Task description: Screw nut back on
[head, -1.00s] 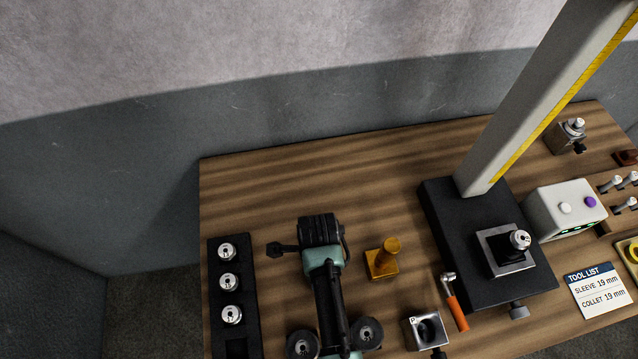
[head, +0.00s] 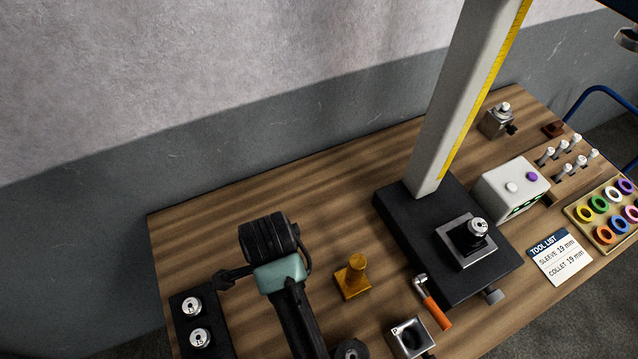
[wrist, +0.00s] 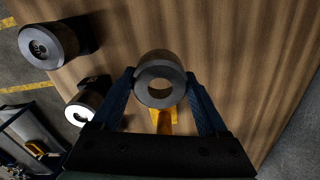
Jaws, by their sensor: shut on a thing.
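My gripper (wrist: 160,92) is shut on a ring-shaped grey metal nut (wrist: 160,66). The nut sits between the two blue fingertips in the wrist view, with its round bore facing the camera. In the head view my gripper's dark end is over the left part of the table, and the nut is hidden there. A black holder with a silver top (head: 477,228) stands upright in a square metal plate on the black base of the tall column. A steel block with a dark round hole (head: 410,338) stands at the table's front.
A brass stand (head: 353,278) is right of my gripper. An orange-handled wrench (head: 435,308) lies by the black base (head: 395,205). A black rack (head: 205,350) with silver round pieces is at left. A white box (head: 512,188), tool-list card (head: 560,258) and coloured-ring tray (head: 575,220) are at right.

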